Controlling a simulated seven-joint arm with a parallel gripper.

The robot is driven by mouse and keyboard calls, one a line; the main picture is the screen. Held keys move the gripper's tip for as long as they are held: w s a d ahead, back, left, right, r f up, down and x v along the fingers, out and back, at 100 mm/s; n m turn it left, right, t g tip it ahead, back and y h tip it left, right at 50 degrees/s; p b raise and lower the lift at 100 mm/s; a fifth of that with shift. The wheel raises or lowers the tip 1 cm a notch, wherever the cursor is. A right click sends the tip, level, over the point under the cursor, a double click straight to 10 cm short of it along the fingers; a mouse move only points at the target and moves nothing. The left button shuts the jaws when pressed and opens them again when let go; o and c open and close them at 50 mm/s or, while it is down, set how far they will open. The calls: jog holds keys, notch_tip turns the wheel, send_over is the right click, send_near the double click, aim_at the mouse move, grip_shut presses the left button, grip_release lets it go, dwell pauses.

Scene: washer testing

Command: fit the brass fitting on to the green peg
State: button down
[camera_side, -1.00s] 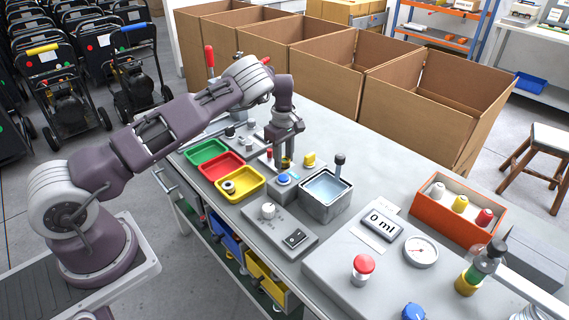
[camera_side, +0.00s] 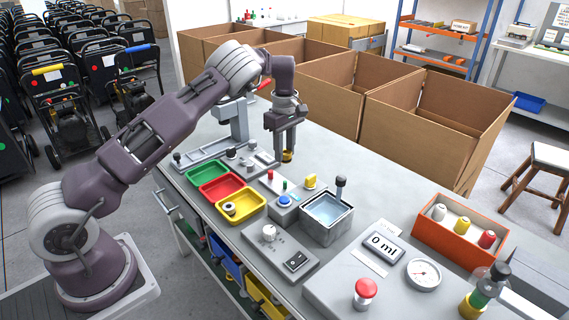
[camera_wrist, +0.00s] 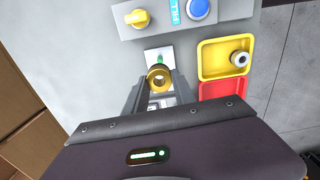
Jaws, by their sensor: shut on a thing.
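My gripper (camera_side: 287,148) is shut on the brass fitting (camera_side: 287,156) and holds it in the air above the bench. The exact height gap cannot be told.
A red peg (camera_side: 270,175) stands left of the green one. A box with a blue button (camera_side: 285,200) and yellow knob (camera_side: 310,181) is close in front. Green (camera_side: 207,165), red and yellow trays lie left; the yellow tray (camera_side: 255,215) holds a grey ring. A water tank (camera_side: 327,228) stands right.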

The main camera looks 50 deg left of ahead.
jog(key=shift+r, duration=2.05)
